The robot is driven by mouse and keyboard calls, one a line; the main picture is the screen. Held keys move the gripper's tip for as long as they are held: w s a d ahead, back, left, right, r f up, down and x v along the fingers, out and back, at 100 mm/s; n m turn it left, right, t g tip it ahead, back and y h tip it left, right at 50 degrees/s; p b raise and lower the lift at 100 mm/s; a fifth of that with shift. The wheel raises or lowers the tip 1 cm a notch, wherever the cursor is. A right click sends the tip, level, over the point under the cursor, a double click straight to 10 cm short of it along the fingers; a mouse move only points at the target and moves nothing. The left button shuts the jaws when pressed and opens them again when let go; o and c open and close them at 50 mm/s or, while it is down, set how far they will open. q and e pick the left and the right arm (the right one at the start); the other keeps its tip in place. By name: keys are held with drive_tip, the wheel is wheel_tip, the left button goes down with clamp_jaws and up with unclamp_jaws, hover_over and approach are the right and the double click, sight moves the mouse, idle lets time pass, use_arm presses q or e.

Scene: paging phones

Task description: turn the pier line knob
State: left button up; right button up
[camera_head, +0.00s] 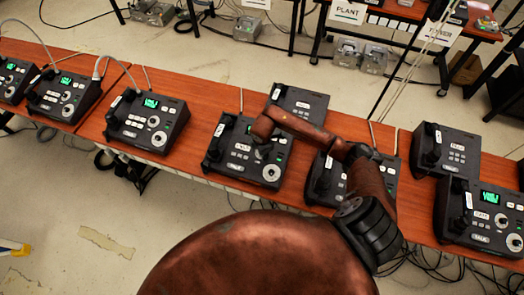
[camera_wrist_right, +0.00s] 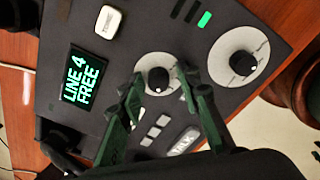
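Paging phones stand in a row; the middle one (camera_head: 240,162) is under my right gripper (camera_head: 263,152). No label naming a pier line is readable, so I cannot tell which phone or knob that is. In the right wrist view this phone has a green screen (camera_wrist_right: 84,78) reading "LINE 4 FREE", a small black knob (camera_wrist_right: 158,80) on a white dial, and a larger dial (camera_wrist_right: 238,57) with another black knob. My right gripper (camera_wrist_right: 160,84) is open, its dark green fingers on either side of the small knob; contact is unclear. My left gripper is not in view.
Neighbouring phones stand close by on the wooden table, one at left (camera_head: 148,122) and one at far right (camera_head: 482,218). My right forearm passes over the phone just right of the middle. A rear table carries a "PLANT" sign (camera_head: 347,12).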

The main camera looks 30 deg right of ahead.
drive_tip(key=shift+o, duration=0.4)
drive_tip(key=shift+r, duration=0.15)
drive_tip(key=v, duration=1.2)
